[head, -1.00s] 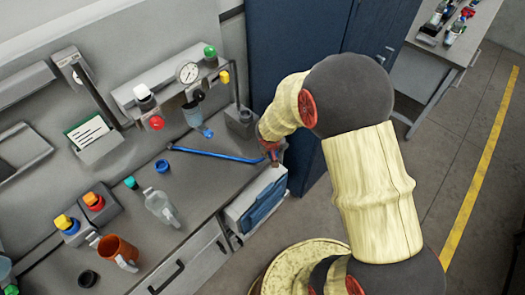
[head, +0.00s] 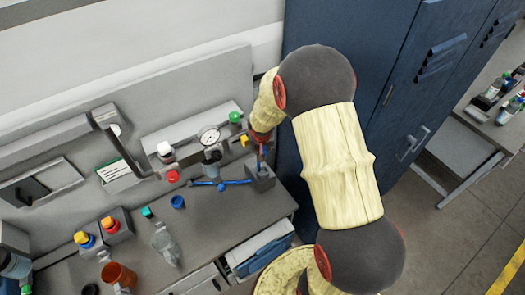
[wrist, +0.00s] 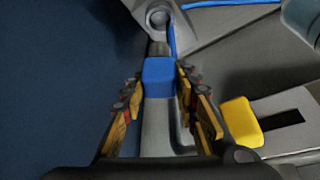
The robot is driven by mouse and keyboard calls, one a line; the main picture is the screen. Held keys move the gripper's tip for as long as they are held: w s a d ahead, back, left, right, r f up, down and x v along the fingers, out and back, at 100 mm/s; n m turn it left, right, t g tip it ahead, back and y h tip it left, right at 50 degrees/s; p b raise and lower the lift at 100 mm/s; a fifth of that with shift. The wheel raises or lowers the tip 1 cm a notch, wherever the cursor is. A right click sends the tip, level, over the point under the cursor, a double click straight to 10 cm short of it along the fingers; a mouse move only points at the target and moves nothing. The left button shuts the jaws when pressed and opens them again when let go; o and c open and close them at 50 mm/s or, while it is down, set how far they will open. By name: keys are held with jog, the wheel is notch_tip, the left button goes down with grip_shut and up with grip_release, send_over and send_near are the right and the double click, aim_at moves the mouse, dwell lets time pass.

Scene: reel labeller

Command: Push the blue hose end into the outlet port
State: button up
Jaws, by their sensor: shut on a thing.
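My gripper (wrist: 158,92) is shut on the blue hose end (wrist: 158,74), with a yellow-padded finger on either side. A short grey metal tip sticks out beyond the blue part. It points at a round port (wrist: 159,16) on a grey block at the top of the wrist view. The tip is near the port's rim; I cannot tell whether it touches. In the head view my gripper (head: 262,147) is above the grey block (head: 262,181) at the bench's right end. The blue hose (head: 235,182) runs left from there along the bench.
A pressure gauge (head: 209,135) and a yellow knob (head: 244,140) are left of my gripper; the knob (wrist: 241,121) is close by in the wrist view. A dark blue cabinet (head: 330,40) stands behind and right. A clear bottle (head: 165,243) stands on the bench.

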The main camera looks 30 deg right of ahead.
jog(key=shift+w+a, duration=0.1)
jog(key=shift+f, duration=0.15)
jog(key=shift+f+b, duration=1.25)
jog(key=shift+f, duration=0.55)
jog(key=shift+f, duration=0.1)
jog(key=shift+f+b, duration=3.85)
jog(key=shift+b, duration=0.55)
jog(key=shift+f+b, duration=0.45)
jog(key=shift+b, duration=1)
